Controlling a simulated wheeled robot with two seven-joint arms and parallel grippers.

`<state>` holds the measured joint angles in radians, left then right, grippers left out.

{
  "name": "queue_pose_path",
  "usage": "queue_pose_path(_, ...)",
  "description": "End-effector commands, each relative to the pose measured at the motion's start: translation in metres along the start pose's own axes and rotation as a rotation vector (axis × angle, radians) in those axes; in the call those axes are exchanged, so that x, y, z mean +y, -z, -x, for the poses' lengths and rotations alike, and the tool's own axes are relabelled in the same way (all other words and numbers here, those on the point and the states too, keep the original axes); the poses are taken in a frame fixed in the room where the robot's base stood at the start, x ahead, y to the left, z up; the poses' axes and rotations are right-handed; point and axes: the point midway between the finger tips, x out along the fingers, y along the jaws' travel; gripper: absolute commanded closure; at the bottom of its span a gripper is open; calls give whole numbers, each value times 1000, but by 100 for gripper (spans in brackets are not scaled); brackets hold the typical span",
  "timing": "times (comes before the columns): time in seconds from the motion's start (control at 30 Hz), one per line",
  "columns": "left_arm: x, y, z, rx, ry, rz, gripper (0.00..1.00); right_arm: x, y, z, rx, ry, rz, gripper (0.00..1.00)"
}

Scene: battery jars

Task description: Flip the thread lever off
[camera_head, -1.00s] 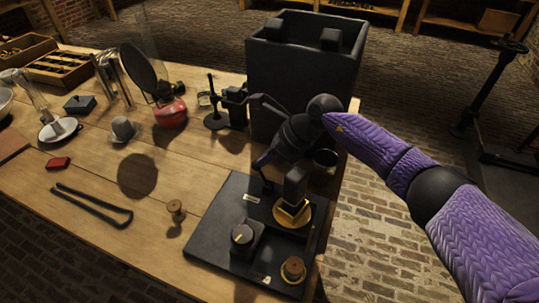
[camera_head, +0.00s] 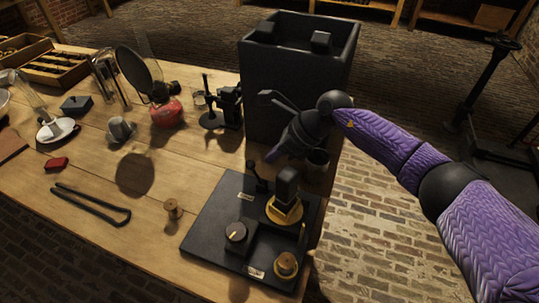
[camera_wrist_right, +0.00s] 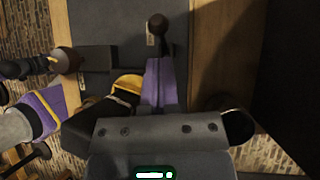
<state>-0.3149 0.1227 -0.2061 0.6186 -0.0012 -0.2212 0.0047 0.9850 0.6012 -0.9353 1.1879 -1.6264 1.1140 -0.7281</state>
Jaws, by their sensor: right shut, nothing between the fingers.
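The thread lever (camera_head: 254,174) is a short black stick with a ball knob at the back edge of a black base board (camera_head: 215,222). In the head view it leans a little to the left. In the right wrist view the lever (camera_wrist_right: 158,30) stands just beyond the fingertips. My right gripper (camera_head: 274,156) is shut and empty, with purple fingers above and slightly right of the lever, apparently apart from it. The same gripper (camera_wrist_right: 158,62) shows in the wrist view.
A tall black bin (camera_head: 295,85) stands behind. A wooden spool (camera_head: 173,209) and tongs (camera_head: 92,204) lie left. The table between is clear.

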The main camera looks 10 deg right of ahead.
Motion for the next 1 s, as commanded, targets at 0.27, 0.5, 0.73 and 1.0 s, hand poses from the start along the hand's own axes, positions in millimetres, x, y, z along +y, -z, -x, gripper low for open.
queue_pose_path(0.27,12,22,20,45,-20,4,2,0,-5,70,-1,4,0,100)
queue_pose_path(0.5,9,18,24,39,-15,1,2,0,-5,102,-1,2,1,100)
queue_pose_path(0.73,9,16,24,34,-14,1,2,0,-4,106,-1,0,-1,100)
queue_pose_path(1.0,9,14,24,31,-15,2,2,0,-4,106,-1,0,0,100)
